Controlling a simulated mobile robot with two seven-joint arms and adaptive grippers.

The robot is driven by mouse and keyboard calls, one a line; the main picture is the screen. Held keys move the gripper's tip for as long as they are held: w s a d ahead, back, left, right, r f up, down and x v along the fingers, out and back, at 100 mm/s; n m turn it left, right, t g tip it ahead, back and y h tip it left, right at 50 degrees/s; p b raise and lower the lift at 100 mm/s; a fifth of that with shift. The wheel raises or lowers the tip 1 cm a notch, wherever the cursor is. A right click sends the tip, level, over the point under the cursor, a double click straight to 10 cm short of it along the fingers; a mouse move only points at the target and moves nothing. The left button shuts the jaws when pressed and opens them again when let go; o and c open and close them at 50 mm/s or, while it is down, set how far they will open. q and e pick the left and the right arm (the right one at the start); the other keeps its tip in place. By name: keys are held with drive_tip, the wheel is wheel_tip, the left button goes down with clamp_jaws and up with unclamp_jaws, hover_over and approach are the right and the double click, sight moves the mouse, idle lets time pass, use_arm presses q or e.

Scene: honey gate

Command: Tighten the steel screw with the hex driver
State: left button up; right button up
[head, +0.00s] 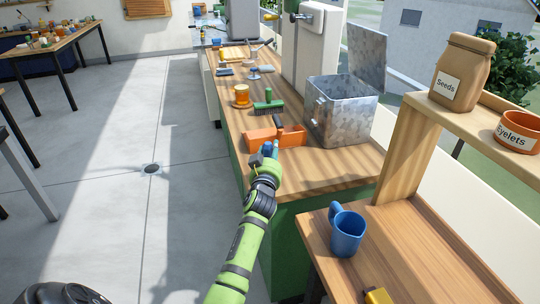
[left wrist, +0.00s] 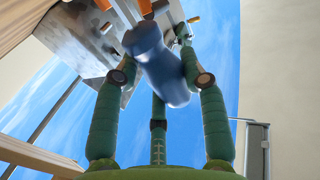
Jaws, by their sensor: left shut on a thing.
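My left gripper (head: 267,158) is over the front end of the wooden workbench, beside the orange tray. It is shut on a blue, rounded handle (left wrist: 165,72), which looks like that of the hex driver. In the left wrist view the gripper's fingers (left wrist: 155,50) close around this handle from both sides. The handle's far end and any tip are hidden, so I cannot confirm the tool. I cannot make out the steel screw in either view. My right gripper is not in view.
An orange tray (head: 262,139) and a lidded galvanized metal box (head: 340,112) stand close by. A green brush (head: 268,106) and an orange jar (head: 241,95) are farther back. A blue mug (head: 347,232) stands on the right-hand table. The bench's front corner is clear.

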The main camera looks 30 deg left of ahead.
use_arm(q)
wheel_tip(320, 180, up, 3)
drive_tip(key=shift+f, duration=0.1)
drive_tip(key=d+r+b, duration=0.2)
drive_tip(key=d+r, duration=0.5)
drive_tip(key=d, duration=0.4)
drive_tip(key=shift+w+d+r, duration=0.25)
drive_tip(key=shift+w+d, duration=0.1)
drive_tip(key=shift+d, duration=0.05)
idle(0.5)
